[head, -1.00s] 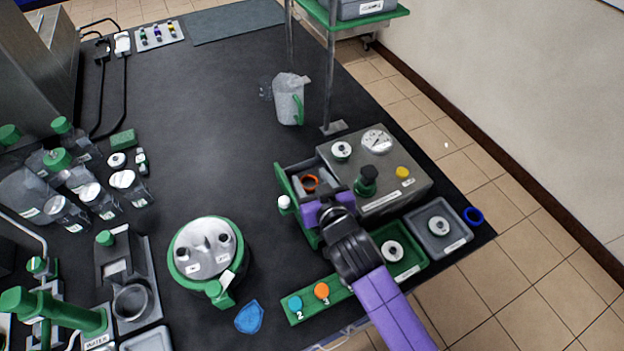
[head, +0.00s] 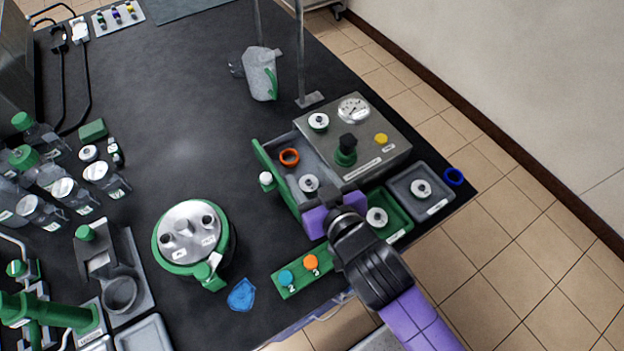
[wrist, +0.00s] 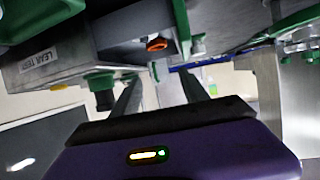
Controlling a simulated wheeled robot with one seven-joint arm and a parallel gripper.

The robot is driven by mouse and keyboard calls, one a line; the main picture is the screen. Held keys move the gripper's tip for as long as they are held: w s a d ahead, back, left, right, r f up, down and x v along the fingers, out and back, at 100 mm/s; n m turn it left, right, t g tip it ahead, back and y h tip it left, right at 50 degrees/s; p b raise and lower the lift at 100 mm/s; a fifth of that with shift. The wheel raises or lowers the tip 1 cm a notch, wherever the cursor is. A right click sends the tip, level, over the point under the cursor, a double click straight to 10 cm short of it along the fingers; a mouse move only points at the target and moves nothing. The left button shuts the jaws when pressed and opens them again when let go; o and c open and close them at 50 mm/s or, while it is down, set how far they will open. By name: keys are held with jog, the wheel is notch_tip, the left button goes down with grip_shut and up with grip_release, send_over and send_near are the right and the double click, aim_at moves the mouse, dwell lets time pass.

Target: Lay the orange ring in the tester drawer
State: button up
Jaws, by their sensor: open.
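The orange ring (head: 289,157) lies inside the open tester drawer (head: 270,165), toward its back end. A round white-and-dark fitting (head: 309,183) also sits in the drawer, nearer my gripper. The drawer juts out to the left of the grey tester box (head: 365,135). My gripper (head: 318,217) is open at the drawer's near end, apart from the ring. In the wrist view the ring (wrist: 157,44) shows at the drawer, beyond my open, empty fingers (wrist: 160,95).
A green tray (head: 398,222) and a grey tray (head: 440,205) each hold a round fitting beside the tester. A blue ring (head: 453,176) lies near the table edge. A jug (head: 262,75) stands behind; the middle table is clear.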

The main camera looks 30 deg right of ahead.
jog(key=shift+s+r, duration=0.2)
jog(key=shift+s, duration=0.25)
jog(key=shift+n+y, duration=0.4)
jog(key=shift+y, duration=0.2)
jog(key=s, duration=0.2)
jog(key=s+f, duration=0.1)
jog(key=s, duration=0.2)
jog(key=s+f, duration=0.1)
jog(key=s, duration=0.1)
jog(key=shift+s+a, duration=0.3)
jog(key=shift+s, duration=0.1)
jog(key=shift+n, duration=0.3)
jog(key=s, duration=0.6)
jog(key=shift+r, duration=0.1)
jog(key=s+d+r, duration=0.1)
jog(key=s+r, duration=0.2)
jog(key=s, duration=0.2)
jog(key=s+d+r+t, duration=0.1)
jog(key=s+r, duration=0.1)
jog(key=s, duration=0.4)
jog(key=shift+s+r, duration=0.15)
jog(key=shift+r, duration=0.25)
jog(key=shift+c, duration=0.4)
